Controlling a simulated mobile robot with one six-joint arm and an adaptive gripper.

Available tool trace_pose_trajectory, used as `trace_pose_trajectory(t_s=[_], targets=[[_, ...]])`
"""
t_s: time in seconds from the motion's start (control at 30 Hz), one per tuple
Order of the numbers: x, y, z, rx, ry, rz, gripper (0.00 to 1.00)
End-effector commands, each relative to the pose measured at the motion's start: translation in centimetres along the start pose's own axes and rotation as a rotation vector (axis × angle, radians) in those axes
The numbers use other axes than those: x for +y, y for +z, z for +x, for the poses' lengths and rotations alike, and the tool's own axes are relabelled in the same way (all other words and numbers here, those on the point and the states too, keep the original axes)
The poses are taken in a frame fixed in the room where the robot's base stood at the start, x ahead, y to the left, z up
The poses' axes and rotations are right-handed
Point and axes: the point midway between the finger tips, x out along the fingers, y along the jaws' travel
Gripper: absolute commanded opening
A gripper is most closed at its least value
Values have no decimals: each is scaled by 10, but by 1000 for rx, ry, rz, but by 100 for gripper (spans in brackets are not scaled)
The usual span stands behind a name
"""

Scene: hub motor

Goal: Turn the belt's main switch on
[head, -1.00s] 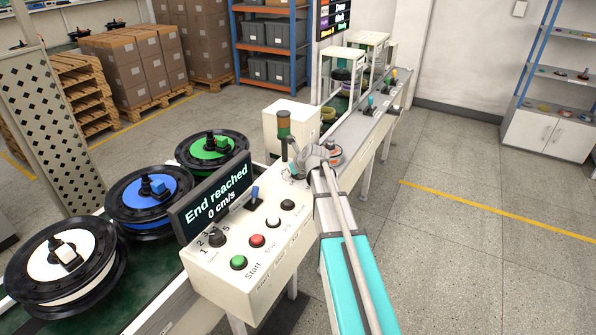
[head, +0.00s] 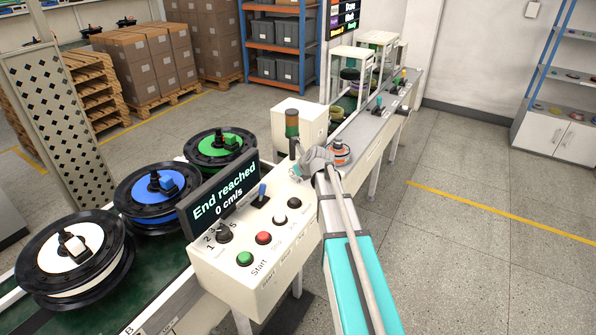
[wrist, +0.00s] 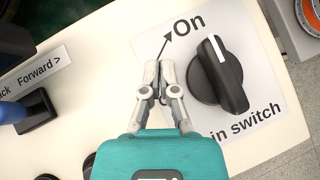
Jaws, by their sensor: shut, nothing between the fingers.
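The main switch (wrist: 215,75) is a black rotary knob with a white line on its grip, on a white label in the wrist view. The word "On" with an arrow is printed above it, and "in switch" shows below. The white line runs from upper left to lower right. My gripper (wrist: 158,82) is shut and empty, just left of the knob; contact cannot be told. In the head view my gripper (head: 296,172) is at the far end of the control panel (head: 235,275), and the knob is hidden there.
The panel also carries a display (head: 222,198) reading "End reached 0 cm/s", a blue-tipped lever (head: 261,193), a red button (head: 263,238) and a green button (head: 245,259). A signal lamp (head: 292,125) stands close to my gripper. Floor right of the belt is clear.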

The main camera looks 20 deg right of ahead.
Motion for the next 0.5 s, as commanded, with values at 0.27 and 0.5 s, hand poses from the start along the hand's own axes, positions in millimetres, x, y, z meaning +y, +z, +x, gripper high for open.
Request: trace_pose_trajectory(t_s=[0.27,0.5], targets=[[29,5,-19,-1,1,-1,0],[47,14,-38,0,1,-2,0]])
